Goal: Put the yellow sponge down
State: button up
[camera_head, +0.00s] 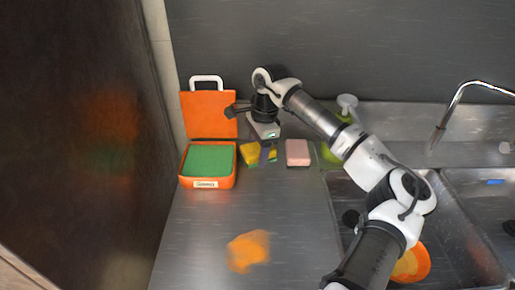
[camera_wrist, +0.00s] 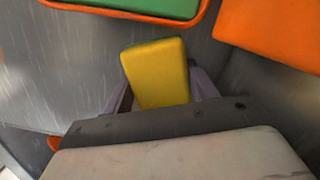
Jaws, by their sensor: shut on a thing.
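The yellow sponge (camera_wrist: 157,75), with a thin green layer along its far edge, is held between the fingers of my gripper (camera_wrist: 160,92) in the wrist view. In the head view the yellow sponge (camera_head: 250,153) shows partly behind my gripper (camera_head: 262,153), close to the steel counter. My gripper is shut on it. I cannot tell whether its underside touches the counter.
An open orange box (camera_head: 207,182) with a green inside and a raised lid (camera_head: 209,114) stands left of the sponge. A pink sponge (camera_head: 298,152) is to its right, beside a green bottle (camera_head: 331,153). An orange spill (camera_head: 248,251) lies in front. Sinks (camera_head: 462,225) are at right.

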jog(key=shift+f, duration=0.15)
jog(key=o, duration=0.9)
jog(key=r, duration=0.4)
jog(key=d+r+b, duration=0.1)
jog(key=r, duration=0.3)
jog(key=r+b, duration=0.1)
jog(key=r, duration=0.3)
jog(key=shift+w+d+r, duration=0.1)
jog(key=shift+w+d, duration=0.25)
